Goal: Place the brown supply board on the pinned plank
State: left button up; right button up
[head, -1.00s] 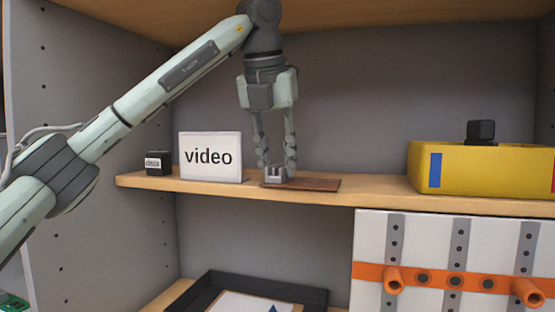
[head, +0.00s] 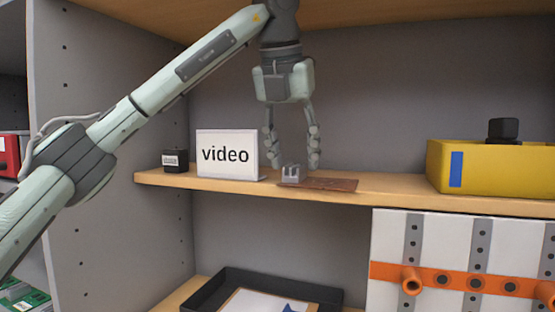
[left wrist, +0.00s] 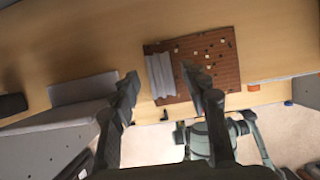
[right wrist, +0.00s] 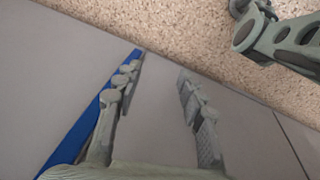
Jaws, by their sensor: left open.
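The brown supply board (head: 330,184) lies flat on the middle shelf (head: 385,190), with a grey ribbed block (head: 292,173) on its left end. The left wrist view shows the board (left wrist: 215,60) with small dark and pale parts on it and the grey block (left wrist: 160,75). My left gripper (head: 292,166) points down, open, its fingers on both sides of the grey block, near the board. My right gripper (right wrist: 162,65) shows only in the right wrist view, open and empty. I see no plank that I can surely name as the pinned one.
A white "video" sign (head: 227,154) and a small black box (head: 175,160) stand left of the board. A yellow box (head: 495,168) stands right. Below are a black tray (head: 222,290) and a white panel (head: 390,235) with an orange pegged bar (head: 458,281). Shelf between board and yellow box is clear.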

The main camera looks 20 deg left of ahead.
pick_arm(q)
jog(key=s+b, duration=0.1)
jog(key=s, duration=0.3)
jog(key=shift+s+r, duration=0.1)
jog(key=s, duration=0.8)
jog(key=shift+b, duration=0.45)
pick_arm(e)
jog(key=w+r, duration=0.3)
jog(key=r, duration=0.4)
jog(key=shift+w+a+t, duration=0.4)
jog(key=shift+a, duration=0.05)
jog(key=shift+a, duration=0.1)
